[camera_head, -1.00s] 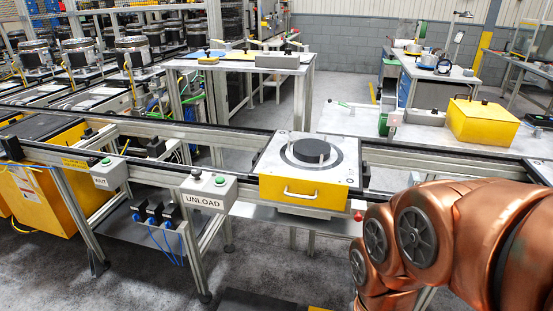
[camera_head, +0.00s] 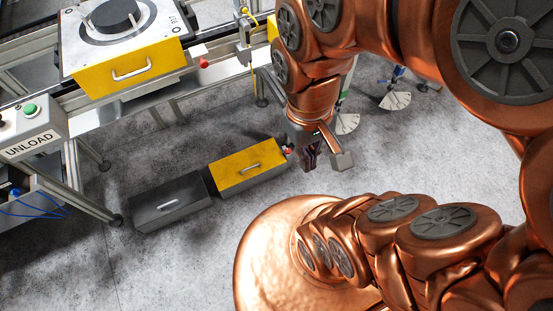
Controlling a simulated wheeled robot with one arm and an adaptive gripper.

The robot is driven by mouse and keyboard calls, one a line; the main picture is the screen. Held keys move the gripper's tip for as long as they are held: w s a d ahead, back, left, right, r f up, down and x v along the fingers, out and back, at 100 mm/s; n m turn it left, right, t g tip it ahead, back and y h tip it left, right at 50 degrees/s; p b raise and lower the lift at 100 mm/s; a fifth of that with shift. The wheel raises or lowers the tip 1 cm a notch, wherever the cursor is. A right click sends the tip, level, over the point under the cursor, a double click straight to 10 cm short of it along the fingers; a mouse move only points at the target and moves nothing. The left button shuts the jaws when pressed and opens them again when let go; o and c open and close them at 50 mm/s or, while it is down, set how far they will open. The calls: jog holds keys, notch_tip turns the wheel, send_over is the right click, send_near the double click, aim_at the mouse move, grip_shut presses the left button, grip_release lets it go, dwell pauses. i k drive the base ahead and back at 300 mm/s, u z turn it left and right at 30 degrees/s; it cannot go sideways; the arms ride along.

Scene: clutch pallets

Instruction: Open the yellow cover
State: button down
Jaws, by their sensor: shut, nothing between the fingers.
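My gripper (camera_head: 312,158) hangs just right of the yellow cover, pointing down, shut and empty. It appears apart from the cover; its height above the floor is hard to tell. A second yellow panel with a handle (camera_head: 131,76) is the front of the pallet on the conveyor, upper left.
The conveyor frame (camera_head: 188,88) runs across the upper left, with a red button (camera_head: 204,63) on its side. The UNLOAD control box (camera_head: 30,128) is at the left edge. Grey floor (camera_head: 150,262) is open at the lower left. My copper arm fills the right.

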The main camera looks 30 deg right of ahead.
aim_at(233, 169)
jog(key=z, duration=2.2)
jog(key=k, duration=0.8)
jog(key=u, duration=2.4)
